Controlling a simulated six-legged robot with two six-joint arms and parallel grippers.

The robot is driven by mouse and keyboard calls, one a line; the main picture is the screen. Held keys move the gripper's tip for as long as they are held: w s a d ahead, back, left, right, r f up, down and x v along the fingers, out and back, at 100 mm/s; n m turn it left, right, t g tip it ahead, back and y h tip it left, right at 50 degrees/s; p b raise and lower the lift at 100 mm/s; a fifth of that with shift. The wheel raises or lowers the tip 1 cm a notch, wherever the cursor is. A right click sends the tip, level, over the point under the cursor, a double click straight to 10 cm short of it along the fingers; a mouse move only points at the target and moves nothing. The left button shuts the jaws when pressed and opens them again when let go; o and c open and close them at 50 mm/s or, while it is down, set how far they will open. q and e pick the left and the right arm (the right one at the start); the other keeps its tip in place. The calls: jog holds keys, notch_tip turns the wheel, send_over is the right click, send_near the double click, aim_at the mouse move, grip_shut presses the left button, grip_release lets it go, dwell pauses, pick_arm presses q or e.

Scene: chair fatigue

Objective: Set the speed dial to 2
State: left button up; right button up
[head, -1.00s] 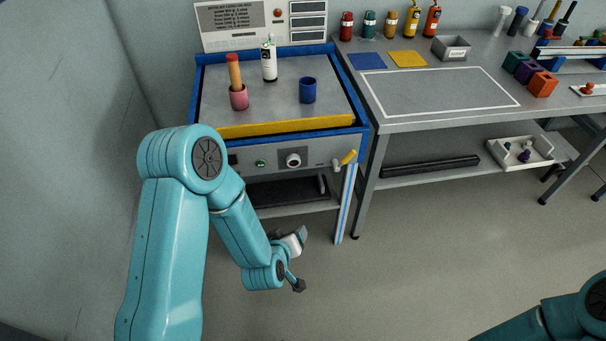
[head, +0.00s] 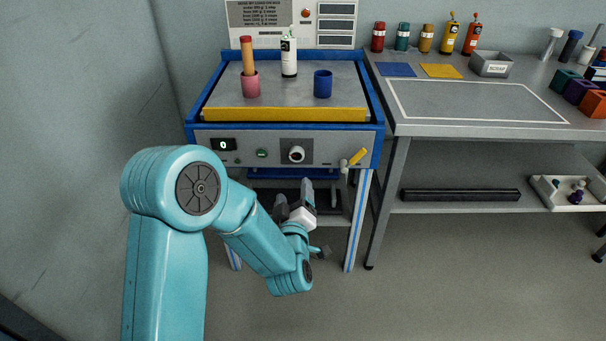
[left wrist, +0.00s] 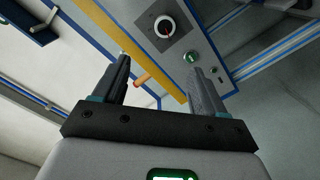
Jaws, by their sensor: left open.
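The speed dial (head: 296,154) is a white round knob on a dark square plate, on the front panel of the blue-framed machine. In the left wrist view the dial (left wrist: 165,27) shows at the top, beyond the fingers. My left gripper (head: 294,198) is open and empty, below and in front of the panel, apart from the dial. Its two dark fingers (left wrist: 159,66) stand spread in the left wrist view. A small display (head: 223,145) on the panel's left reads 0. My right gripper is not in view.
A green button (head: 262,153) sits left of the dial, and a yellow-handled lever (head: 354,158) sits to its right. A pink cup (head: 250,87), white bottle (head: 289,58) and blue cup (head: 322,85) stand on the machine's top. A grey workbench (head: 470,101) is at right.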

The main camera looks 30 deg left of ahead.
aim_at(296, 157)
pick_arm(q)
jog(key=shift+t, duration=0.3)
jog(key=b+x, duration=0.1)
jog(key=x, duration=0.4)
jog(key=f+b+x, duration=0.1)
jog(key=b+x, duration=0.1)
jog(key=x, duration=0.4)
jog(key=f+b+x, duration=0.1)
jog(key=x, duration=0.4)
jog(key=shift+w+a+b, duration=0.1)
jog(key=shift+a+b, duration=0.1)
jog(key=shift+b, duration=0.2)
jog(key=shift+c, duration=0.3)
jog(key=c, duration=1)
